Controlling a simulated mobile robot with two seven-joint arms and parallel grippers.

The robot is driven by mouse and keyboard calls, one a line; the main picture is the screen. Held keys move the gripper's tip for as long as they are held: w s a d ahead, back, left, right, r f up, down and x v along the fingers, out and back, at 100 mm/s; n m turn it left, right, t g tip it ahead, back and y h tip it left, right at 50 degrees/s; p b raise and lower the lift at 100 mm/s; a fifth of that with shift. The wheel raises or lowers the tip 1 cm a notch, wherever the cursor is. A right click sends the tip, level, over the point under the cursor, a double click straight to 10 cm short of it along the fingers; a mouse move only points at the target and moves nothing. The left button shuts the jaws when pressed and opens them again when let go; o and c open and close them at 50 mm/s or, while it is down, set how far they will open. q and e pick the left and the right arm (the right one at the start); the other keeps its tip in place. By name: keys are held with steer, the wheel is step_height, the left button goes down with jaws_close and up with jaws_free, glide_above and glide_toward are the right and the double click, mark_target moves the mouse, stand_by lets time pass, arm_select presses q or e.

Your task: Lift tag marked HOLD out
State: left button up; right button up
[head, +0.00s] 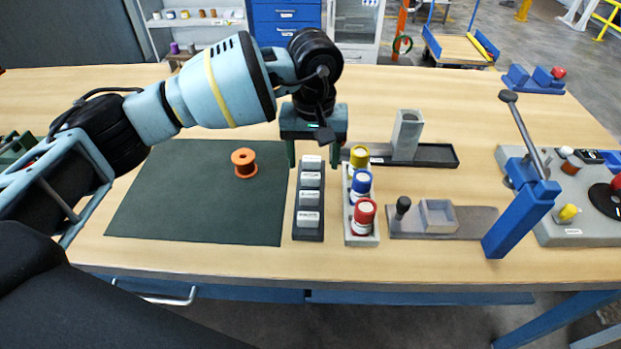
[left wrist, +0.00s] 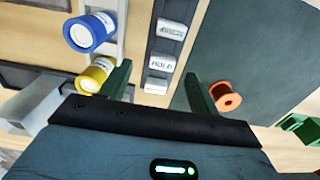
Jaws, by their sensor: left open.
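A dark rack (head: 308,236) on the table holds a row of white tags. The tag marked HOLD (left wrist: 162,64) reads clearly in the left wrist view. It is the second tag from the far end, and it also shows in the head view (head: 311,179), where its print is too small to read. My left gripper (head: 313,157) is open above the far end of the rack, pointing down. Its green fingers (left wrist: 157,80) stand on either side of the row with nothing between them. My right gripper is not in view.
Right beside the rack, a grey holder (head: 362,240) carries yellow, blue and red capped bottles. An orange spool (head: 244,163) stands on the dark green mat (head: 190,205) at left. A grey upright block (head: 407,135) and a blue lever stand (head: 520,215) are further right.

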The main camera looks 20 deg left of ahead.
mark_target(311, 177)
arm_select(q)
steer(key=shift+w+a+f+p, duration=0.1)
steer(key=shift+a+f+p, duration=0.1)
steer(key=shift+f, duration=1.1)
steer(key=shift+a+f+p, duration=0.1)
steer(key=shift+f+p, duration=0.1)
steer(key=shift+f, duration=1.1)
steer(key=c, duration=1.1)
steer(key=shift+o, duration=0.2)
step_height(311, 177, up, 10)
steer(key=shift+b, duration=0.4)
